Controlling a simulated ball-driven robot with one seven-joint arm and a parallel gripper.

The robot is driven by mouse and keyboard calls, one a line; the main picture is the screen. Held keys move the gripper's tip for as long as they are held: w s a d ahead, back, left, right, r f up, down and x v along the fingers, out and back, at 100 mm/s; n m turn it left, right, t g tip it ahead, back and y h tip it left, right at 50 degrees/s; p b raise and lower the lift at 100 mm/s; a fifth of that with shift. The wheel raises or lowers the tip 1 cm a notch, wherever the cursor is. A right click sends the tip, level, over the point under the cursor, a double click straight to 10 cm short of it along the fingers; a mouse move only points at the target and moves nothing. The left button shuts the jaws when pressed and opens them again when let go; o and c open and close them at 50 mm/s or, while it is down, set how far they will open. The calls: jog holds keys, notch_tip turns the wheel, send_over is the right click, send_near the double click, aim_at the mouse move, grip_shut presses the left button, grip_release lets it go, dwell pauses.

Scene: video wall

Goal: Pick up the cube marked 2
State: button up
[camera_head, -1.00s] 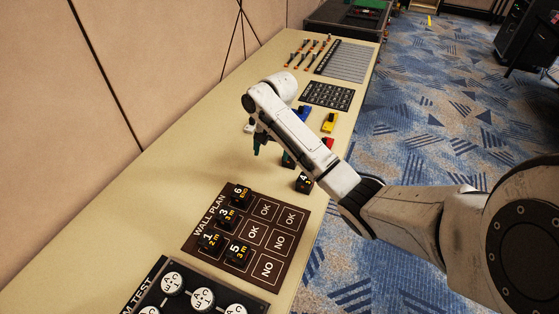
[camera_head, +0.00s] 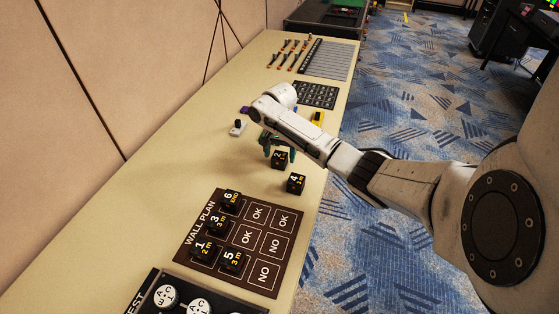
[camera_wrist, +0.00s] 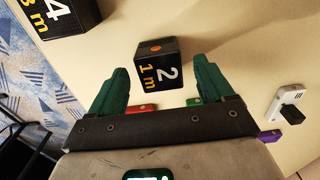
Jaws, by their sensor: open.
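The cube marked 2 (camera_head: 279,159) is black, with a white 2 and yellow "1 m". It stands on the tan table, and in the wrist view the cube (camera_wrist: 159,64) shows between and just beyond my green fingertips. My gripper (camera_head: 270,148) is open and right beside the cube in the head view. In the wrist view my gripper (camera_wrist: 160,76) has a finger on each side, with gaps to the cube. I cannot tell whether the fingertips overlap the cube in depth.
The cube marked 4 (camera_head: 296,183) stands close by, nearer the front edge. Cubes 1, 3, 5 and 6 sit on the brown WALL PLAN board (camera_head: 264,272). A white device (camera_head: 238,127) lies left of my gripper. A yellow block (camera_head: 318,117) is behind my arm.

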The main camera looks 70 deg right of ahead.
jog(key=shift+f, duration=1.3)
jog(key=shift+c, duration=0.4)
jog(key=c, duration=1)
jog(key=shift+r, duration=0.1)
